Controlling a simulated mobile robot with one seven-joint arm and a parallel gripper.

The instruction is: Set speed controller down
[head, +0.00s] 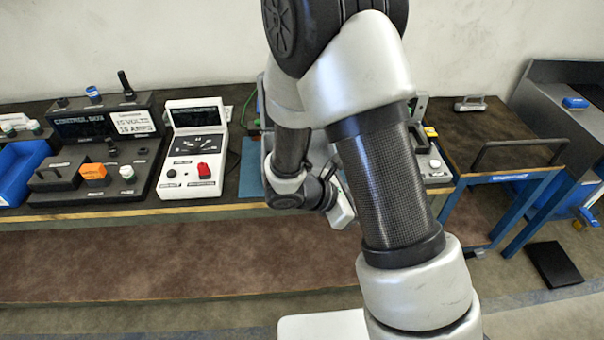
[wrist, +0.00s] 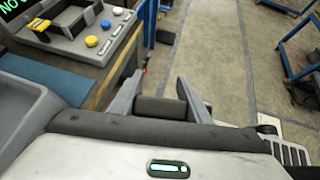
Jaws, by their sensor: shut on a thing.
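My gripper (wrist: 160,100) shows in the wrist view with its two grey fingers on either side of a dark grey block, the speed controller as far as I can tell (wrist: 161,107). It is shut on this block, and only part of the block shows above my gripper's body. Floor lies behind it in that view, and the bench edge is to the left. In the head view my wrist hangs near the front edge of the bench (head: 190,208), partly covered by my arm; the held block cannot be made out there.
A control box (head: 95,125), a white device with a red knob (head: 190,170) and a blue bin (head: 22,172) crowd the bench's left. A blue mat (head: 251,170) lies partly behind my arm. At right stands a brown-topped table (head: 495,125) with a black handle.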

